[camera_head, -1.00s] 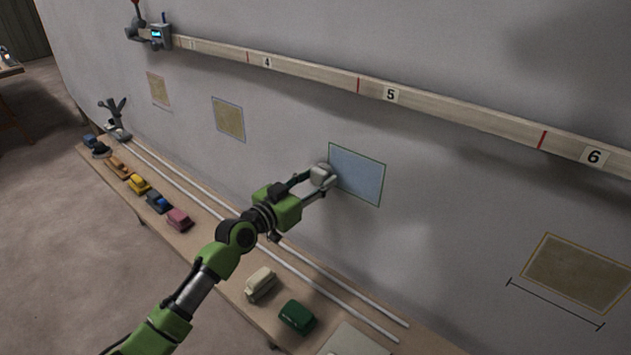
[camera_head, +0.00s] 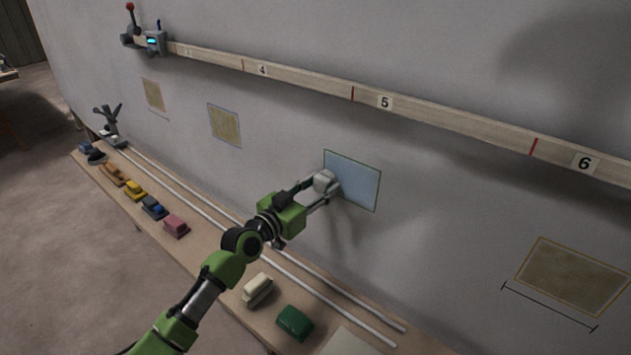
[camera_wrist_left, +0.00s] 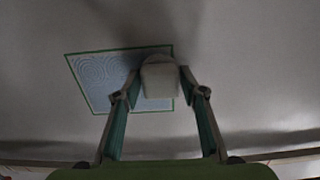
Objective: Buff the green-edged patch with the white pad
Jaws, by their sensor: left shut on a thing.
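The green-edged patch (camera_head: 358,184) is a pale blue rectangle on the grey wall, in the middle of the head view. My left gripper (camera_head: 327,188) is shut on the white pad (camera_head: 324,180) and holds it at the patch's left edge. In the left wrist view, the white pad (camera_wrist_left: 159,77) sits between the two fingers and covers part of the patch (camera_wrist_left: 100,72), which shows faint swirl marks. I cannot tell for sure whether the pad touches the wall. My right gripper is not in view.
A bench (camera_head: 222,262) below the wall carries two white rails, a cream block (camera_head: 257,290), a green block (camera_head: 295,322) and several coloured blocks at left. A numbered beam (camera_head: 440,113) crosses the wall above. Brown patches (camera_head: 570,277) lie to both sides.

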